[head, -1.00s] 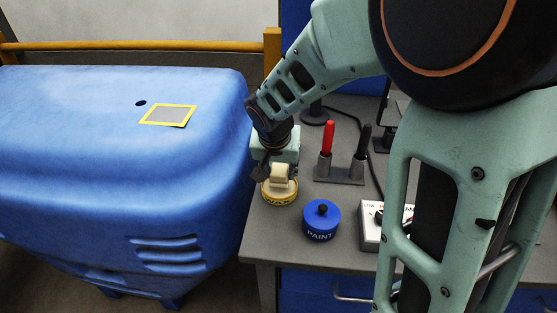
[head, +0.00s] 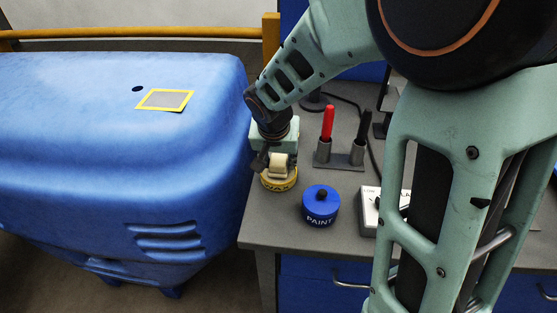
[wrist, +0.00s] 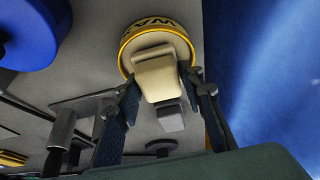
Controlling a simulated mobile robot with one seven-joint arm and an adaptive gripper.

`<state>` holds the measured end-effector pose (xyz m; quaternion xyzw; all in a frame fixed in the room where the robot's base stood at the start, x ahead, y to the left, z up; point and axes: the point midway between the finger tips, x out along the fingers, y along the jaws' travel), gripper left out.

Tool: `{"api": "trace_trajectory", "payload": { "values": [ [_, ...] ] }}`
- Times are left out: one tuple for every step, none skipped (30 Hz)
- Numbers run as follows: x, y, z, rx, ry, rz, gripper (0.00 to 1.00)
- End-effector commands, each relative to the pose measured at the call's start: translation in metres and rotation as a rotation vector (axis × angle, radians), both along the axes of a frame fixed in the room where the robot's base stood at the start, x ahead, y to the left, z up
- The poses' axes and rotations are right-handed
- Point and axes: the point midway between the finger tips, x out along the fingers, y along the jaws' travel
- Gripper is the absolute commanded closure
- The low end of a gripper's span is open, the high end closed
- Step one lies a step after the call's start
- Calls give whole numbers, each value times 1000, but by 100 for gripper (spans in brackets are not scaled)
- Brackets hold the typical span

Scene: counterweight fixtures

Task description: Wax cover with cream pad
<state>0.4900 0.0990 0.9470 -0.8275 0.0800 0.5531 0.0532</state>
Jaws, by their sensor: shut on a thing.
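The cream pad (head: 279,161) is held in my gripper (head: 275,160) at the tin marked WAX, a yellow-rimmed wax tin (head: 279,183) on the bench's left edge. In the wrist view the pad (wrist: 160,75) sits between the two fingers of my gripper (wrist: 162,93), and its far end overlaps the wax tin (wrist: 153,32). I cannot tell whether the pad touches the wax. The large blue cover (head: 70,130) stands left of the bench, with a yellow-framed grey patch (head: 165,100) and a dark hole on top.
A blue PAINT tin (head: 321,208) with a black knob stands right of the wax. Behind it a holder (head: 340,161) carries a red and a black handle. A switch box (head: 370,215) is further right. A wooden rail (head: 130,33) runs behind the cover.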

Motion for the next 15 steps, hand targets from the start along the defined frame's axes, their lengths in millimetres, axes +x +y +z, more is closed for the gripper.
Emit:
{"api": "trace_trajectory", "payload": {
  "values": [
    [0,0,-1,0,0,0,84],
    [0,0,-1,0,0,0,84],
    [0,0,-2,0,0,0,84],
    [0,0,-2,0,0,0,84],
    [0,0,-2,0,0,0,84],
    [0,0,-3,0,0,0,84],
    [0,0,-3,0,0,0,84],
    [0,0,-3,0,0,0,84],
    [0,0,-4,0,0,0,84],
    [0,0,-4,0,-1,0,84],
    [0,0,-4,0,-1,0,84],
    [0,0,-5,0,-1,0,84],
    [0,0,-5,0,-1,0,84],
    [0,0,-5,0,-1,0,84],
    [0,0,-6,0,-1,0,84]
  ]
}}
